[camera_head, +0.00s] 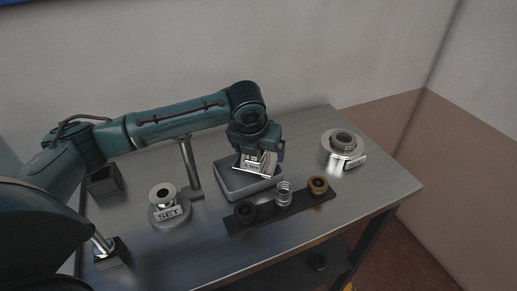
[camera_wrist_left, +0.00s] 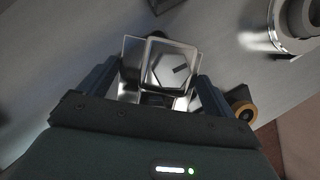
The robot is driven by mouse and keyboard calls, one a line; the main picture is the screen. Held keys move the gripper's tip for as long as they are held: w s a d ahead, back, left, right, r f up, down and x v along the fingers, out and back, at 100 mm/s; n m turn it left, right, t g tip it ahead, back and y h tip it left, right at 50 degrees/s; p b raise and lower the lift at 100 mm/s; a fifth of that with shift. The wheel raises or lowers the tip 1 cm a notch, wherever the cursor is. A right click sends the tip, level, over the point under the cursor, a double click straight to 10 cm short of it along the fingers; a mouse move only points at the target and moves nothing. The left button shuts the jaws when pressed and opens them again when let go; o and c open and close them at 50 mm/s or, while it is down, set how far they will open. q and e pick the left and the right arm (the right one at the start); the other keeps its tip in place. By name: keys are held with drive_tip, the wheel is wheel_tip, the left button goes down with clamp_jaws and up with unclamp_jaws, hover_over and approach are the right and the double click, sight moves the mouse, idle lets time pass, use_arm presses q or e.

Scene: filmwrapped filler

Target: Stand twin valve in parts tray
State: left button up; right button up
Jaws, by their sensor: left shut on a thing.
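My left gripper (camera_head: 258,150) reaches down over the grey parts tray (camera_head: 236,196) in the middle of the table. It is shut on the twin valve (camera_head: 252,168), a silvery piece with square plates and a small label, which looks tilted in the head view. In the left wrist view the valve (camera_wrist_left: 168,68) sits between both fingers, with a hexagonal face on its square plate. The fingers hide part of it. Whether its lower end touches the tray floor cannot be told. My right gripper is not in view.
A dark rail (camera_head: 265,214) with black, clear and amber rings lies just in front of the tray. A round stand (camera_head: 168,214) labelled SET and an upright post (camera_head: 190,168) are left. A labelled metal cylinder (camera_head: 340,152) stands right. Bare table lies at the right end.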

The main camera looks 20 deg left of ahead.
use_arm(q)
drive_tip(key=shift+r, duration=0.1)
drive_tip(key=o, duration=1.5)
drive_tip(key=shift+c, duration=0.2)
drive_tip(key=v, duration=1.2)
drive_tip(key=shift+p, duration=0.3)
